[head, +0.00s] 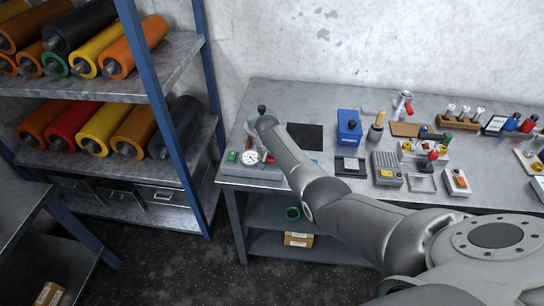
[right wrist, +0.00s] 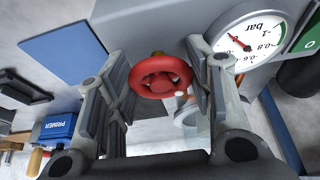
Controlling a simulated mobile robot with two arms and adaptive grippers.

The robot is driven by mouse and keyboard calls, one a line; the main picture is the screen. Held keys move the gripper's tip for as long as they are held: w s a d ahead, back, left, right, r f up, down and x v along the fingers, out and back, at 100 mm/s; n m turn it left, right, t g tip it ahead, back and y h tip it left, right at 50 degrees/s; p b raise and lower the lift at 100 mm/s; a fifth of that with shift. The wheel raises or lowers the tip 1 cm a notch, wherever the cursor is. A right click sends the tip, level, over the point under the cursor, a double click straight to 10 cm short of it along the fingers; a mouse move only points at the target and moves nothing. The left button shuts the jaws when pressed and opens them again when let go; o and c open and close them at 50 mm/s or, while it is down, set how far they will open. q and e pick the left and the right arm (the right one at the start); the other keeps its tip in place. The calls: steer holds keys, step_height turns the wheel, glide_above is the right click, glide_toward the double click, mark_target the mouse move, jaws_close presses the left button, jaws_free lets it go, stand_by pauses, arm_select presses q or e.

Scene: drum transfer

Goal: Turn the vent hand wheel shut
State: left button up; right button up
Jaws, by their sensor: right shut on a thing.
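The red vent hand wheel (right wrist: 160,75) shows in the middle of the right wrist view. My right gripper (right wrist: 161,70) has one finger on each side of the wheel and is shut on it. A round white gauge (right wrist: 245,46) marked "bar" sits right beside the wheel on the same unit. In the head view the gauge (head: 250,157) is at the left end of the workbench, and my right arm reaches over to it. The wheel and my right fingertips cannot be made out there. My left gripper is in neither view.
The grey workbench (head: 230,172) carries a dark pad (head: 305,137), a blue box (head: 349,127) and several small tools to the right of the unit. A shelf with coloured rollers and blue posts (head: 166,120) stands to the left, with a narrow gap before the bench.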

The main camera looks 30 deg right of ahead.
steer(key=o, duration=1)
steer(key=shift+s+a+r, duration=0.1)
steer(key=shift+a+r, duration=0.05)
steer(key=shift+r, duration=0.3)
steer(key=shift+v, duration=3.55)
